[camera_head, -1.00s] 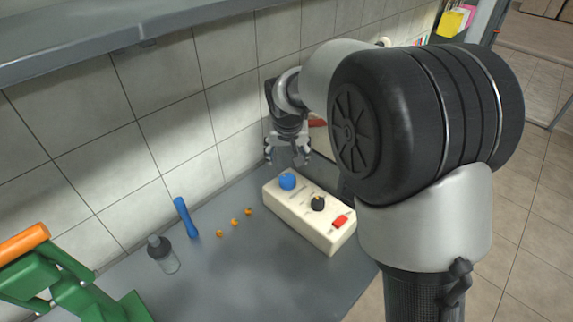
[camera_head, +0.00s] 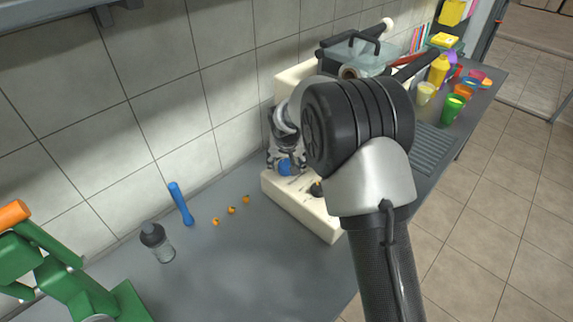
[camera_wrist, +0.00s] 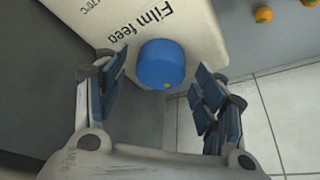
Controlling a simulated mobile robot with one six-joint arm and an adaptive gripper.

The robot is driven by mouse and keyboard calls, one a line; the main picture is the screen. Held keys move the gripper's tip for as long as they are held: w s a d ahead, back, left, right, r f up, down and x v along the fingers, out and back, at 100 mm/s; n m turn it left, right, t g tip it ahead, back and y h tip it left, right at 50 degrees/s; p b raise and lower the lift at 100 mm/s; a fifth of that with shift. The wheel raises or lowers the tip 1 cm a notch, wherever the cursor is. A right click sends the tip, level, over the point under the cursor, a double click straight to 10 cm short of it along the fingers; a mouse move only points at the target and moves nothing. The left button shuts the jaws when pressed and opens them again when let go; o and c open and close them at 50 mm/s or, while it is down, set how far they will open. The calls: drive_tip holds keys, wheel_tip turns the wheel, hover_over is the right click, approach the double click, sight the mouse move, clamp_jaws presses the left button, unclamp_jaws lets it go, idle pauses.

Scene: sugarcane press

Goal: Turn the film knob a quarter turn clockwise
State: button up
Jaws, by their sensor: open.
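The film knob (camera_head: 286,168) is a blue round knob at the far left end of a cream control box (camera_head: 310,217) on the grey counter. My gripper (camera_wrist: 155,90) is open, with one finger on each side of the knob and a visible gap on both sides. In the head view my gripper (camera_head: 287,155) is over the knob, partly hidden by my arm. A black knob (camera_head: 317,188) is partly hidden too.
A green press (camera_head: 75,285) is front left. A machine and several coloured cups (camera_head: 453,107) stand at the back right. The tiled wall is close behind.

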drive_tip(key=shift+w+f, duration=0.1)
drive_tip(key=shift+c, duration=0.3)
drive_tip(key=c, duration=1)
drive_tip(key=shift+a+m+b, duration=0.1)
drive_tip(key=shift+m+b, duration=0.2)
drive_tip(key=shift+b, duration=0.05)
drive_tip(key=shift+f+m+h+b, duration=0.15)
drive_tip(key=shift+m+h+b, duration=0.45)
drive_tip(key=shift+m, duration=0.4)
drive_tip(key=m+h+b, duration=0.1)
drive_tip(key=m, duration=0.2)
drive_tip(key=shift+a+m, duration=0.15)
drive_tip(key=shift+m, duration=0.15)
drive_tip(key=m+g+h+p, duration=0.1)
drive_tip(key=m, duration=0.1)
drive_tip(key=m+g, duration=0.1)
drive_tip(key=m, duration=0.2)
drive_tip(key=shift+w+r+h+p, duration=0.15)
drive_tip(key=shift+r+h+p, duration=0.05)
drive_tip(key=shift+h+p, duration=0.2)
drive_tip(key=m+g+p, duration=0.1)
drive_tip(key=m+p, duration=0.1)
drive_tip(key=m, duration=0.2)
drive_tip(key=shift+a+p, duration=0.1)
drive_tip(key=shift+p, duration=0.3)
drive_tip(key=shift+w+m+g+p, duration=0.1)
drive_tip(key=shift+m+g+p, duration=0.6)
drive_tip(key=shift+m+p, duration=0.5)
